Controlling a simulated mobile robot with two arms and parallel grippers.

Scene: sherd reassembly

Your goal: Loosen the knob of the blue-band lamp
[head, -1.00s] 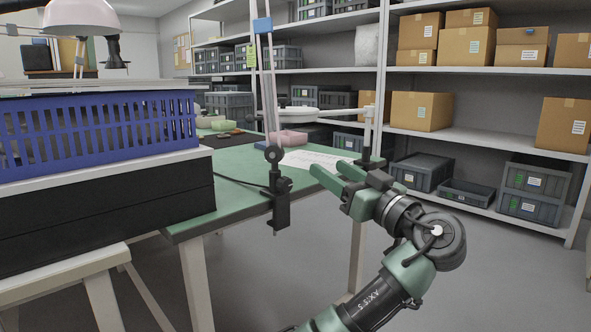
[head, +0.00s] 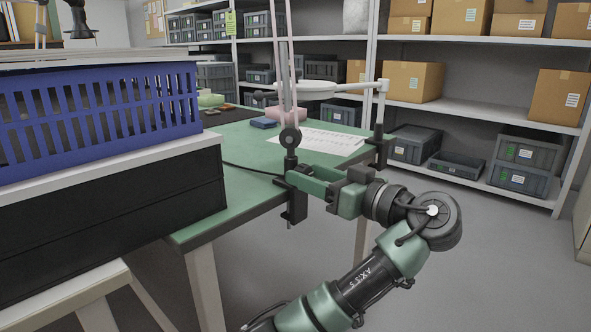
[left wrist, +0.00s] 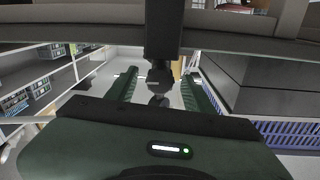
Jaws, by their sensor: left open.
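The lamp's two thin rods (head: 287,60) rise from a round black knob joint (head: 290,138) above a black clamp (head: 296,207) on the green table's near edge. The blue band is outside the head view now. My left gripper (head: 298,178) is open at the clamp, just below the round joint. In the left wrist view, the dark clamp (left wrist: 163,30) comes down from the top. A small round dark part (left wrist: 160,78) shows between my two green fingers (left wrist: 158,92), with gaps on both sides. Whether the fingers touch it cannot be told. My right gripper is not in view.
A blue slatted crate (head: 100,118) on black drawers (head: 110,195) stands left. Paper (head: 320,140), a blue box (head: 263,122) and a pink block (head: 285,113) lie on the table (head: 240,190).

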